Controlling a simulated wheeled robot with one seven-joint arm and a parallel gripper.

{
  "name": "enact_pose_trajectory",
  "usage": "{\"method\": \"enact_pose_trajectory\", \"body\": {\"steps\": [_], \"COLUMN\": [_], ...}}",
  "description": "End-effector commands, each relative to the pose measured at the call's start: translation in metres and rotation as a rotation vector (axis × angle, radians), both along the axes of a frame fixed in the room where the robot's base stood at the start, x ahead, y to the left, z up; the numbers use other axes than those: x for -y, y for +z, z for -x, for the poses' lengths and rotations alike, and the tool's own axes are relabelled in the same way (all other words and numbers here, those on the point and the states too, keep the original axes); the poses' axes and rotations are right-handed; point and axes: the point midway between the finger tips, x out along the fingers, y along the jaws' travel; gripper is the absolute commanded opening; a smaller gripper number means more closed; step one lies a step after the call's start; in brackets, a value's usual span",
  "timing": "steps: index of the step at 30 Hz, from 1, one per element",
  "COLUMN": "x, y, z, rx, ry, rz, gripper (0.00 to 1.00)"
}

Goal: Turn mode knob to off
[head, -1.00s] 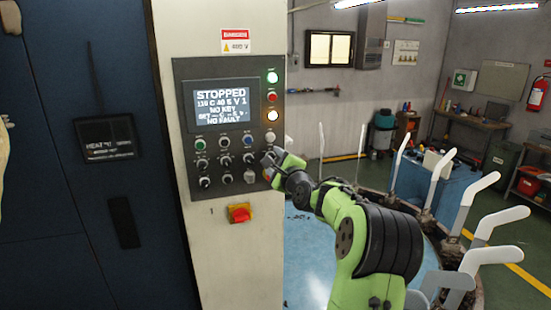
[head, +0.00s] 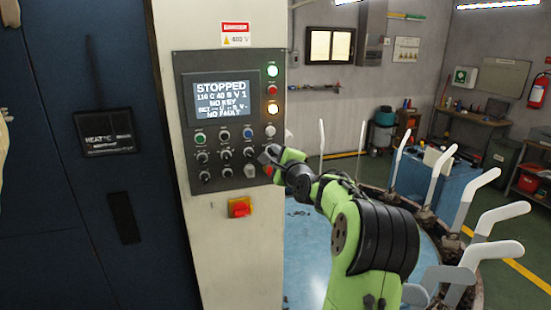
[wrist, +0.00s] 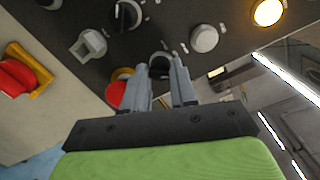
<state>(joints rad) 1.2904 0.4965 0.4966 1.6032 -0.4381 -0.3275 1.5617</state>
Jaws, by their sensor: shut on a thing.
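My gripper (wrist: 163,75) is shut on a black knob (wrist: 160,62) in the right column of the control panel (head: 185,130). One finger lies on each side of the knob. In the head view my gripper (head: 268,155) covers most of this knob, so its pointer and setting cannot be read. The labels are too small to tell which knob is the mode knob. Other black knobs stand to its left, one of them (head: 249,152) in the same row. The screen (head: 221,97) reads STOPPED, NO KEY and NO FAULT.
A red button (wrist: 117,94) sits close below the held knob, beside my finger. A white button (wrist: 204,38) is above it and a grey key switch (wrist: 88,45) to its lower left. A red and yellow switch (head: 239,207) is below the panel. White upright forms (head: 468,200) stand at right.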

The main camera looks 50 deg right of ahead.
Motion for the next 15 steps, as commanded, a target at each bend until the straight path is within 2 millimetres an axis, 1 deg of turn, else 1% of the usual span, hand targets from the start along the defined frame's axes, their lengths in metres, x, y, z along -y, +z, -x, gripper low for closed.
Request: {"method": "enact_pose_trajectory", "body": {"steps": [15], "x": [-0.001], "y": [0.0005], "z": [-0.0004], "rx": [-0.197], "ry": [-0.001], "rz": [0.376], "gripper": [0.0]}}
